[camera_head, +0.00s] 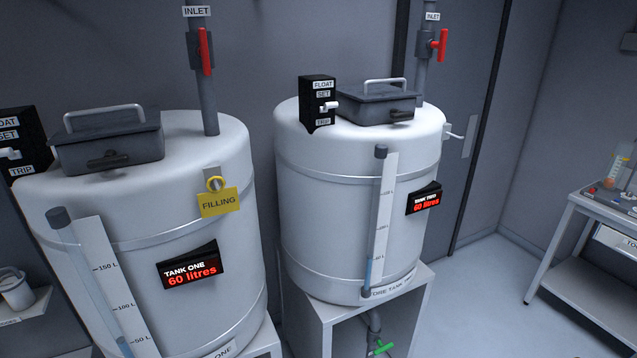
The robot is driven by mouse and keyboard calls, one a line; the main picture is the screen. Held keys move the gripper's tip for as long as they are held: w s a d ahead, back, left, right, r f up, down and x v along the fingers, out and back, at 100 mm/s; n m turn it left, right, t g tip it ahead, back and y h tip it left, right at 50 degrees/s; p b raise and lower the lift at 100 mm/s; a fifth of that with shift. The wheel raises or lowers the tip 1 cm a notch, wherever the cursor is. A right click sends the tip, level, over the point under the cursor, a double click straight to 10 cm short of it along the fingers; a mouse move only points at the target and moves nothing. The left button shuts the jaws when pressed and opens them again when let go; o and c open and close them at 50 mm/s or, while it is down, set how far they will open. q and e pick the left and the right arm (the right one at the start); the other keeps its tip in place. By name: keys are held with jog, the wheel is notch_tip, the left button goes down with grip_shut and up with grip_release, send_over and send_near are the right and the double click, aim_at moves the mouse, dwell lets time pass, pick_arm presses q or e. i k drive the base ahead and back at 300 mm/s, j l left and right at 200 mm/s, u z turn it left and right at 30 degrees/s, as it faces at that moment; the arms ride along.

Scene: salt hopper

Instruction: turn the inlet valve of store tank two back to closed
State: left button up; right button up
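Store tank two (325,210) is the white tank at the centre right, with a display (424,199) reading "TANK TWO 60 litres". Its inlet pipe (421,76) rises at the back, labelled "INLET". The red handle of its inlet valve (442,44) stands upright, roughly along the pipe. Neither of my grippers is in this view.
Tank one (130,230) stands at the left, with its own red inlet handle (206,51) and a yellow "FILLING" tag (219,202). Tank two's lid (376,105) and float box (317,102) sit on its top. A metal table (590,270) stands at the right; the floor before it is clear.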

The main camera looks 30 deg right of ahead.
aim_at(441, 45)
jog(key=z, duration=1.4)
